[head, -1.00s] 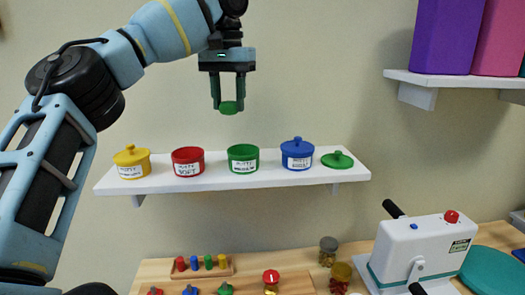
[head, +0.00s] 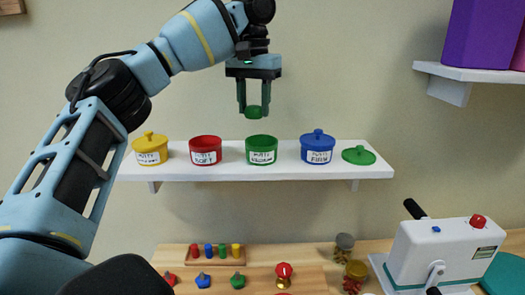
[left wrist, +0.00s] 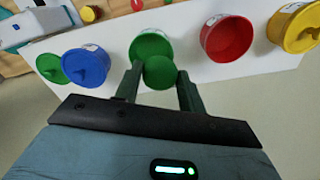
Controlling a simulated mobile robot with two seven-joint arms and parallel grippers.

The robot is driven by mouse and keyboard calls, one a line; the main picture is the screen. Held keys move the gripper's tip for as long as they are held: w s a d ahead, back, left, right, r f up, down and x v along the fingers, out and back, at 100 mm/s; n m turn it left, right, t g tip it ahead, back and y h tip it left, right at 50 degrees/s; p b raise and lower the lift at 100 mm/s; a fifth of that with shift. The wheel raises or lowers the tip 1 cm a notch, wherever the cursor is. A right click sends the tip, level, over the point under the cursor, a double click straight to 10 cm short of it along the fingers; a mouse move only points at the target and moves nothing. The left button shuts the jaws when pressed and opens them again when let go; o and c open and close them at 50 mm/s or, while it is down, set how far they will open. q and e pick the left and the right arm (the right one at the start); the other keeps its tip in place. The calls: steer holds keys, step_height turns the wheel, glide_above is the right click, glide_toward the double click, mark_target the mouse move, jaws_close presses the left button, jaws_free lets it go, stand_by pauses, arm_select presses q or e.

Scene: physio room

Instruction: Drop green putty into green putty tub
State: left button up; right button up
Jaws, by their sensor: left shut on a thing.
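My left gripper (head: 254,98) is shut on the green putty (head: 254,112), a small round green lump between its fingertips. The putty also shows in the left wrist view (left wrist: 160,72). It hangs a little above the green putty tub (head: 261,150), which stands open on the white wall shelf (head: 215,174). In the left wrist view the putty covers part of the green tub (left wrist: 150,46). A green lid (head: 358,155) lies flat at the shelf's right end. My right gripper is not in view.
On the shelf stand a lidded yellow tub (head: 151,149), an open red tub (head: 206,150) left of the green one, and a lidded blue tub (head: 318,147) right of it. Below is a wooden table with a peg rack (head: 215,254), small jars and a white machine (head: 440,250).

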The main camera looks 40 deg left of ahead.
arm_select(q)
steer(key=shift+f, duration=0.65)
steer(key=o, duration=1.1)
steer(key=shift+c, duration=0.2)
steer(key=shift+r, duration=3.9)
